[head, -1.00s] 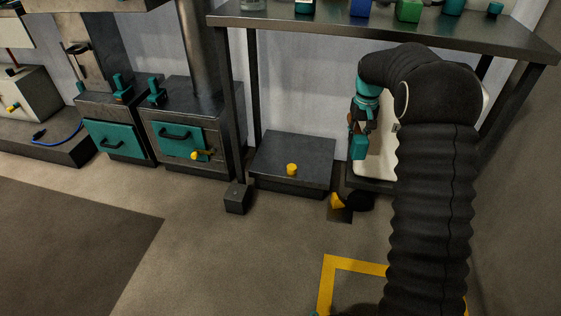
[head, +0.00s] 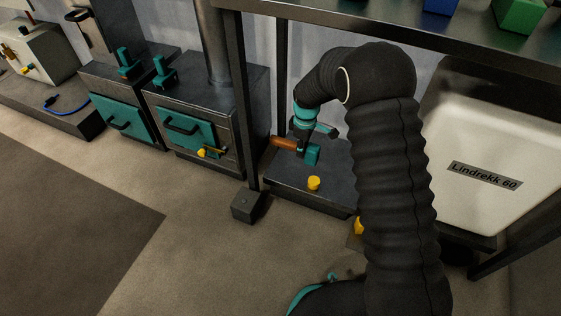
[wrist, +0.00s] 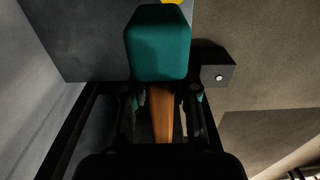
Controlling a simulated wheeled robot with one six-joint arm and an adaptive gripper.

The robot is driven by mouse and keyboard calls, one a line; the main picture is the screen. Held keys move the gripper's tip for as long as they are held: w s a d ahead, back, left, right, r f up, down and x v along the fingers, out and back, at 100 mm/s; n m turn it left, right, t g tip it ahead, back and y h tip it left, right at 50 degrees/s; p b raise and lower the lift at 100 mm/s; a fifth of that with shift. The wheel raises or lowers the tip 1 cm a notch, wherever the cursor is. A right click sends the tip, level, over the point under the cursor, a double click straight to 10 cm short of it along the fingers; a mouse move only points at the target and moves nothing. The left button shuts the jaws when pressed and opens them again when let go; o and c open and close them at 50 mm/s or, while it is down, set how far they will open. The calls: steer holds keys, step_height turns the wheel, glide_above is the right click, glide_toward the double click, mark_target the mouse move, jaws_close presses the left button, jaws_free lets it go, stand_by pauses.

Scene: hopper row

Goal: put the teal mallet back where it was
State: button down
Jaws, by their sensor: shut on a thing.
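The teal mallet has a teal block head and an orange-brown wooden handle (head: 283,143). My gripper (head: 303,140) is shut on the handle close to the head and holds the mallet over the low dark platform (head: 325,199) under the bench. In the head view the handle points left and the head is at the right. In the wrist view the mallet's head (wrist: 158,45) fills the top middle and the handle runs back between my fingers (wrist: 162,100). My arm hides part of the platform's right side.
A yellow knob (head: 314,183) sits on the platform. A bench leg (head: 240,110) with a dark block (head: 248,204) at its foot stands left. The bench top (head: 400,36) is above. A cream hopper labelled Lindrekk 60 (head: 490,150) stands right, stoves with teal doors (head: 187,131) left.

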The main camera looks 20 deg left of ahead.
steer(key=a+f, duration=0.2)
steer(key=a, duration=0.1)
steer(key=a+f, duration=0.2)
steer(key=a, duration=0.1)
steer(key=a+f+b, duration=0.1)
steer(key=a+f, duration=0.1)
steer(key=a, duration=0.2)
steer(key=shift+s+a+f, duration=0.1)
steer(key=shift+s, duration=0.3)
steer(key=shift+f, duration=1.95)
steer(key=shift+f+b, duration=0.2)
steer(key=shift+b, duration=0.15)
steer(key=c, duration=0.9)
jaws_free()
step_height(320, 180, up, 12)
steer(key=p, duration=0.1)
steer(key=shift+r+p, duration=0.2)
steer(key=shift+p, duration=0.15)
